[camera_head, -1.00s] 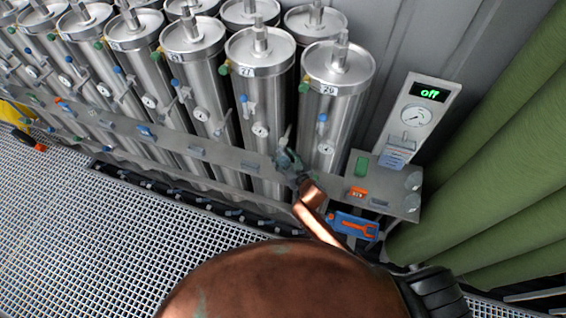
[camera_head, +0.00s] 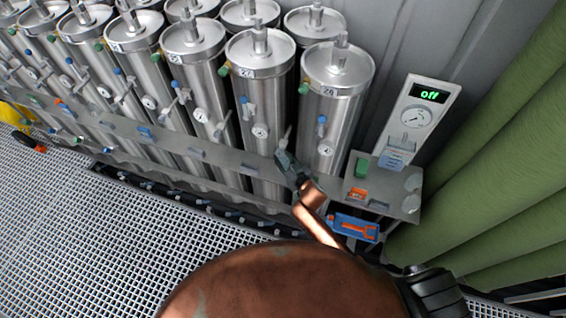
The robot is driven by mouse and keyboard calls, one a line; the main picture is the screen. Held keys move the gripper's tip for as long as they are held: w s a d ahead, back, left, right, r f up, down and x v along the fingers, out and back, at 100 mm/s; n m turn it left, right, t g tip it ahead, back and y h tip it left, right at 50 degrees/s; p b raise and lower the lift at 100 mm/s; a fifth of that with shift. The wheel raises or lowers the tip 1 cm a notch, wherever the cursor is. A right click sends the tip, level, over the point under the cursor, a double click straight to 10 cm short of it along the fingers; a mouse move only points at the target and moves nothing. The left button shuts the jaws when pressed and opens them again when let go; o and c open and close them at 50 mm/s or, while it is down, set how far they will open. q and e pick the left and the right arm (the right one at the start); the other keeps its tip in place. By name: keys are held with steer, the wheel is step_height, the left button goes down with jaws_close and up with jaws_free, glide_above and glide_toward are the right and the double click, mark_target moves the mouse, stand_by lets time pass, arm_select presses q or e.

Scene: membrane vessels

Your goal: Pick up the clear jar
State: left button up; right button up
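A small clear container with a pale blue label (camera_head: 395,155) stands on the grey shelf (camera_head: 350,190) in front of the gauge panel. Two small clear round items (camera_head: 412,182) are at the shelf's right end. I cannot tell for sure which of these is the clear jar. One gripper (camera_head: 284,155), apparently my right, is in front of the rightmost metal vessels, left of the shelf items and apart from them. It is small and dark, so its finger opening is unclear. I see nothing held in it. My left gripper is not in view.
Rows of upright metal vessels (camera_head: 333,110) with valves and gauges fill the back. The shelf also holds a green block (camera_head: 362,167) and an orange item (camera_head: 356,194). A blue tool holder (camera_head: 354,227) hangs below. Green pipes (camera_head: 500,170) stand at right.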

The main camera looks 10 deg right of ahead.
steer(key=shift+r, duration=0.15)
steer(key=shift+r, duration=0.3)
step_height(320, 180, up, 3)
steer(key=shift+s+a+f, duration=0.1)
steer(key=shift+s, duration=0.05)
steer(key=s+a, duration=0.4)
steer(key=s, duration=0.3)
steer(key=s+a+b, duration=0.1)
steer(key=s+a, duration=0.4)
steer(key=s, duration=0.3)
steer(key=shift+a, duration=0.1)
